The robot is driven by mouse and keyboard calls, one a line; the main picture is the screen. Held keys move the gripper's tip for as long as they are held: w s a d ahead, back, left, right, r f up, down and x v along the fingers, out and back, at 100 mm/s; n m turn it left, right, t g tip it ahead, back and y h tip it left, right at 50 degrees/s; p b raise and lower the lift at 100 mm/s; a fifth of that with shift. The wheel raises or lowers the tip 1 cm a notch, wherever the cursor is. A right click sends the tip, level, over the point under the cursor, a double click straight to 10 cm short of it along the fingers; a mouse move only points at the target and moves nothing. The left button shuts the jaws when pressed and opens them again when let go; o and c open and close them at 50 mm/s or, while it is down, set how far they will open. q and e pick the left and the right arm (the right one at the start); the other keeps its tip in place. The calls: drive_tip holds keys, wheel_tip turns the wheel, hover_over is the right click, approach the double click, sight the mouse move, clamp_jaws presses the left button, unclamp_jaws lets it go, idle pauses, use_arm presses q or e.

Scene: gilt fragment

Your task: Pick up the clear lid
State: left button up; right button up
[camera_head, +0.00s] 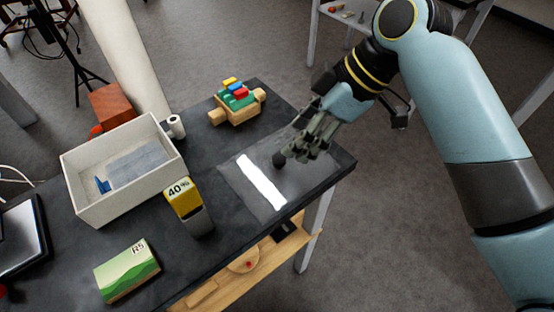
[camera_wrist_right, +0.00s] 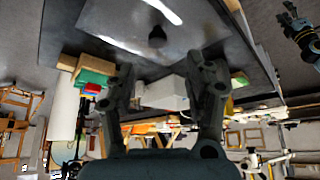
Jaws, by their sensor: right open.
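The clear lid (camera_head: 235,178) is a flat transparent sheet on the dark table, with a bright white glare strip across it and a dark round knob (camera_head: 279,158). In the right wrist view the lid (camera_wrist_right: 110,22) spreads across the top, with the knob (camera_wrist_right: 157,36) ahead of my fingers. My right gripper (camera_head: 304,147) is over the lid's right part, close to the knob. Its fingers (camera_wrist_right: 163,72) stand apart with nothing between them. What looks like my left gripper (camera_wrist_right: 292,18) shows small at the right wrist view's upper right; its jaw state is unclear.
A white open box (camera_head: 75,185) stands on the table's left, with a yellow-topped grey item (camera_head: 190,208) and a green box (camera_head: 127,270) nearer. A wooden toy with coloured blocks (camera_head: 238,103) sits behind the lid. The table edge (camera_head: 335,180) is close on the right.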

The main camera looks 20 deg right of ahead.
sight(281, 157)
drive_tip(key=shift+x, duration=1.1)
drive_tip(key=shift+d+x, duration=0.15)
drive_tip(key=shift+x, duration=1.25)
drive_tip(key=shift+d+x, duration=0.15)
drive_tip(key=shift+x, duration=1.2)
drive_tip(key=shift+f, duration=0.1)
clamp_jaws()
